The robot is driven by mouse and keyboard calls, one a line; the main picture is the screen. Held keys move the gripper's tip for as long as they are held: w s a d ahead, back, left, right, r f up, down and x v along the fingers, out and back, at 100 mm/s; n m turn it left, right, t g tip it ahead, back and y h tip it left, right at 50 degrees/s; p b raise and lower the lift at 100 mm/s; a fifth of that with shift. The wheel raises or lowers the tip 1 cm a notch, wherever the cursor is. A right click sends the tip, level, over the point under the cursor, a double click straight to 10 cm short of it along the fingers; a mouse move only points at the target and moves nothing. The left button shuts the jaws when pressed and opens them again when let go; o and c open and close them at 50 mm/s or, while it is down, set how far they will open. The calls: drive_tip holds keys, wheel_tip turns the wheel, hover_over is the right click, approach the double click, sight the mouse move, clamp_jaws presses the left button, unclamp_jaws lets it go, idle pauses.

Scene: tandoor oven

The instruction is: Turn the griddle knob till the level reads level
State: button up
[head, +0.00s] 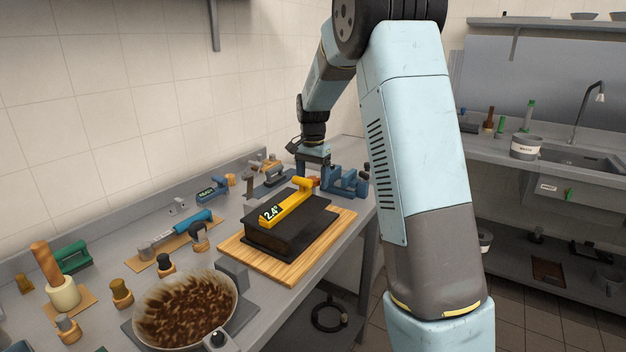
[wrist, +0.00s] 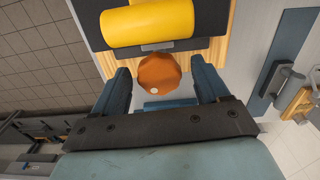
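The black griddle (head: 282,234) rests on a wooden board on the counter. A yellow level (head: 288,203) lies on top of it, and its display reads 2.4°. The orange-brown knob (wrist: 159,74) is at the griddle's end, seen in the wrist view between the two blue fingers. My gripper (wrist: 161,84) is open, with one finger on each side of the knob and a gap showing at both sides. In the head view the knob (head: 314,182) is small and partly hidden by my gripper. The level's yellow end (wrist: 148,22) shows in the wrist view.
A pan of brown contents (head: 186,312) stands at the front. A blue-handled tool (head: 184,230) lies left of the wooden board (head: 285,274). Blue fixtures (head: 345,181) stand close right of my gripper. A sink (head: 580,158) is at the far right.

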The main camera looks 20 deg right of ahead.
sight(314, 179)
drive_tip(key=shift+r, duration=0.1)
drive_tip(key=shift+r, duration=3.4)
drive_tip(key=shift+s+r, duration=0.25)
drive_tip(key=shift+s, duration=0.05)
drive_tip(key=s+r+n+t, duration=0.2)
drive_tip(key=s+r, duration=0.4)
drive_tip(key=s, duration=0.4)
drive_tip(key=s+n+t, duration=0.3)
drive_tip(key=s+n, duration=0.4)
drive_tip(key=s, duration=2.1)
drive_tip(key=shift+a+t, duration=0.3)
drive_tip(key=shift+a, duration=0.1)
